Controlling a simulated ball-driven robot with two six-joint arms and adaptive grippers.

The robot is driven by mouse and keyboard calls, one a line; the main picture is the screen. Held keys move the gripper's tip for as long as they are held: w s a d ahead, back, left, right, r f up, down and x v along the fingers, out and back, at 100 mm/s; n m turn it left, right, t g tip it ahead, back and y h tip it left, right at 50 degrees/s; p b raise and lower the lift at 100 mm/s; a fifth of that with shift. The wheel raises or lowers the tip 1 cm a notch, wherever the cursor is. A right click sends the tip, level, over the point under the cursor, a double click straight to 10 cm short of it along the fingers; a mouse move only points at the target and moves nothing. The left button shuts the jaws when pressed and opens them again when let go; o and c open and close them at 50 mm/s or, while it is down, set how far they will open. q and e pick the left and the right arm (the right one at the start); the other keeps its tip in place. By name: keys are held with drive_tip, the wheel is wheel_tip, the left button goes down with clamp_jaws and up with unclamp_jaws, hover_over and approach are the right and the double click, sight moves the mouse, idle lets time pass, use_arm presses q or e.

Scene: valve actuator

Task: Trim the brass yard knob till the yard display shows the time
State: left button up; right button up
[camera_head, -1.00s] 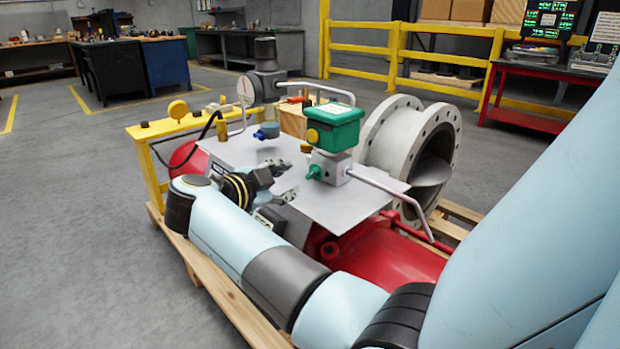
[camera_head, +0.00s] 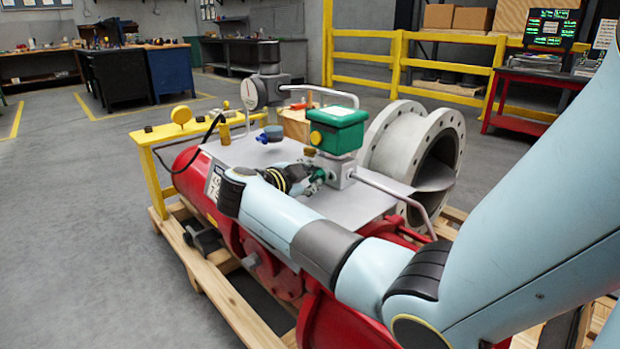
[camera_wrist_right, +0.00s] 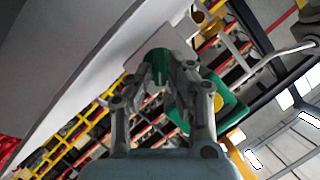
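My right gripper (camera_head: 303,179) is at the side of the small valve block under the green box (camera_head: 338,129). In the right wrist view its fingertips (camera_wrist_right: 163,77) lie on either side of a green knob (camera_wrist_right: 158,63). Whether they press on the knob I cannot tell. The green knob is mostly hidden by the fingers in the head view. A brass-coloured knob (camera_head: 309,152) sits on the block's far left side, clear of the gripper. A lit screen with green characters (camera_head: 548,27) stands at the back right; its text is too small to read. My left gripper is out of view.
A round gauge (camera_head: 249,95), a blue knob (camera_head: 272,133) and a yellow beam (camera_head: 170,131) stand left of the block. A bent grey pipe (camera_head: 395,197) and a large flanged pipe (camera_head: 447,137) are to its right. The grey plate (camera_head: 245,152) is mostly clear.

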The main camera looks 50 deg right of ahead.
clamp_jaws()
drive_tip(key=shift+s+f+m+t+h, duration=0.15)
drive_tip(key=shift+m+t, duration=0.1)
drive_tip(key=shift+m, duration=0.25)
drive_tip(key=shift+f+m+t+h, duration=0.15)
drive_tip(key=shift+m+t, duration=0.1)
drive_tip(key=shift+m, duration=0.25)
drive_tip(key=shift+m+t+h, duration=0.4)
drive_tip(key=shift+m+t, duration=0.1)
drive_tip(key=shift+m, duration=0.7)
drive_tip(key=shift+o, duration=2.3)
unclamp_jaws()
drive_tip(key=v, duration=1.2)
